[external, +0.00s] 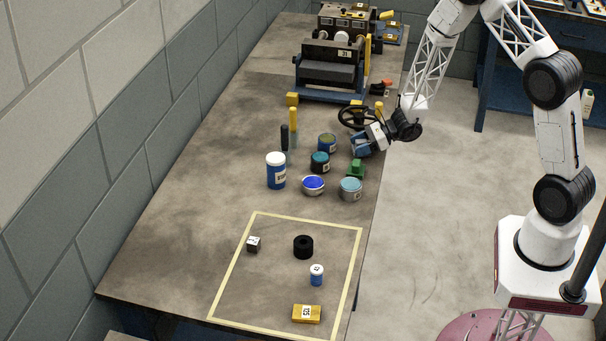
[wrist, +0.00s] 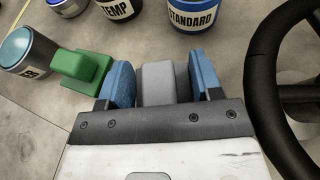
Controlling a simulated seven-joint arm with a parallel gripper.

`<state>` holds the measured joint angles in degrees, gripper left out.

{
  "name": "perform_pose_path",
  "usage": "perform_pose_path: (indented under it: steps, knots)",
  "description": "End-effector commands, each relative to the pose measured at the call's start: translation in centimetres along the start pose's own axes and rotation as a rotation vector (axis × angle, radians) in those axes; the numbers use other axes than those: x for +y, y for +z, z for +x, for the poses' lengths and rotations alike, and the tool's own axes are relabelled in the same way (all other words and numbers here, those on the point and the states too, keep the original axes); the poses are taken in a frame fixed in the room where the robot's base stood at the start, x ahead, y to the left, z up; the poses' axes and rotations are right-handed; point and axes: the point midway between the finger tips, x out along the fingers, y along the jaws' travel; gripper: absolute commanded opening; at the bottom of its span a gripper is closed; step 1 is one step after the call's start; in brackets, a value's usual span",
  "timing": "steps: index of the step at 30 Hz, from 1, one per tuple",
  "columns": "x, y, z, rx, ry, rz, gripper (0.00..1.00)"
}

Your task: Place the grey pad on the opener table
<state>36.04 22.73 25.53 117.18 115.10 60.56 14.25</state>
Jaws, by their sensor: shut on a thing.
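In the wrist view a plain grey block, the grey pad (wrist: 157,82), sits between the two blue fingers of my gripper (wrist: 160,85). My gripper is shut on it. In the external view my gripper (external: 360,146) is low over the right edge of the bench, beside a green block (external: 356,168) and the paint cans; the pad is not clear there. A machine with a dark panel and blue frame (external: 330,70) stands farther back on the bench. I cannot tell for sure which surface is the opener table.
A black spoked wheel (wrist: 262,70) is close on my gripper's right in the wrist view; it also shows in the external view (external: 358,117). Several cans, such as the STANDARD can (wrist: 193,14), stand just ahead. A yellow-taped area (external: 232,255) at the front holds small items.

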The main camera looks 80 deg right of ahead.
Motion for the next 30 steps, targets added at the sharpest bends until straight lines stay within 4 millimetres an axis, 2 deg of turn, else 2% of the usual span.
perform_pose_path:
  steps: [3, 18, 19, 23, 24, 30]
  knots:
    - [0.01, -0.57, 0.23, 0.001, 0.0, 0.0, 0.35]
    - [0.01, -0.93, 0.38, 0.0, 0.0, 0.001, 0.35]
    - [0.01, -0.92, 0.38, 0.0, 0.0, 0.001, 0.62]
    - [0.0, -0.9, 0.37, 0.0, 0.0, 0.0, 0.82]
    - [0.0, -0.9, 0.37, 0.0, 0.0, 0.0, 0.84]
    - [0.0, -0.9, 0.37, 0.0, 0.0, 0.0, 0.84]
